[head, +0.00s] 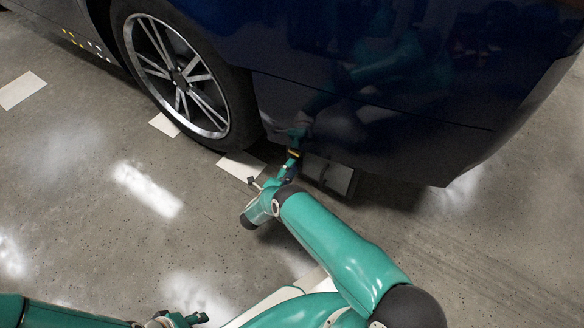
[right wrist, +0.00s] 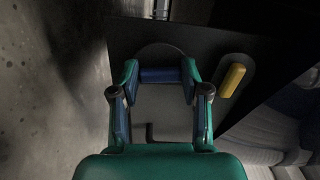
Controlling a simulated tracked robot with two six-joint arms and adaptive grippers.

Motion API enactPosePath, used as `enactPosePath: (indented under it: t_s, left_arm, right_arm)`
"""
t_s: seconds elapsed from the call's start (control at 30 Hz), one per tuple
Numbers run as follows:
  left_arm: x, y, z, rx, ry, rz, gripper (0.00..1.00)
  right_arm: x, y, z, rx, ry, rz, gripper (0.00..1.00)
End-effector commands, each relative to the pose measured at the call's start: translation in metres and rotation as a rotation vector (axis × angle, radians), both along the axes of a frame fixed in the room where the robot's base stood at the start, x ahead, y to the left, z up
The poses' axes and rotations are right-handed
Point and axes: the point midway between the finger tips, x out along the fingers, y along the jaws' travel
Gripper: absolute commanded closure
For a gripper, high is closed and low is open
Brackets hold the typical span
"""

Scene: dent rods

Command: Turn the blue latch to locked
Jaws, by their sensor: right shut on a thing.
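The blue latch (right wrist: 160,75) shows in the right wrist view as a short blue bar lying crosswise in front of a round disc (right wrist: 160,52) on a dark panel. My right gripper (right wrist: 160,80) is shut on it, with one finger at each end of the bar. In the head view my right gripper (head: 291,162) is low beside the dark blue car, and the latch is too small to make out there. My left gripper (head: 184,319) is at the bottom edge of the head view, away from the car, and its jaws are unclear.
A yellow handle (right wrist: 232,80) sits on the panel to the right of the latch, close to my right finger. The car body (head: 400,90) overhangs the work spot, with a wheel (head: 178,78) to the left. The concrete floor at left is mostly clear.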

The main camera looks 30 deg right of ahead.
Motion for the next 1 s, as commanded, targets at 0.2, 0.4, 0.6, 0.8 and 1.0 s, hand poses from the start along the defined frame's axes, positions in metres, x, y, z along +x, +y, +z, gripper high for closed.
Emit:
enactPosePath:
  t_s: [0.2,0.4,0.6,0.8,1.0]
  left_arm:
    - [0.0000,0.0000,0.0000,0.000,0.000,0.000,0.60]
    - [0.0000,0.0000,0.0001,0.000,0.000,0.000,0.60]
    - [0.0000,0.0001,0.0002,0.000,0.000,0.000,0.60]
    - [0.0000,0.0000,0.0003,0.000,0.000,0.000,0.60]
    - [0.0000,0.0000,0.0004,0.000,0.000,0.000,0.60]
  right_arm:
    - [-0.0037,-0.0009,-0.0029,-0.066,0.172,-0.010,0.89]
    - [-0.0035,0.0001,-0.0026,-0.140,0.347,-0.009,0.89]
    - [-0.0034,0.0009,-0.0023,-0.214,0.522,-0.008,0.89]
    - [-0.0030,0.0018,-0.0018,-0.287,0.697,-0.008,0.89]
    - [-0.0024,0.0026,-0.0013,-0.360,0.871,-0.006,0.89]
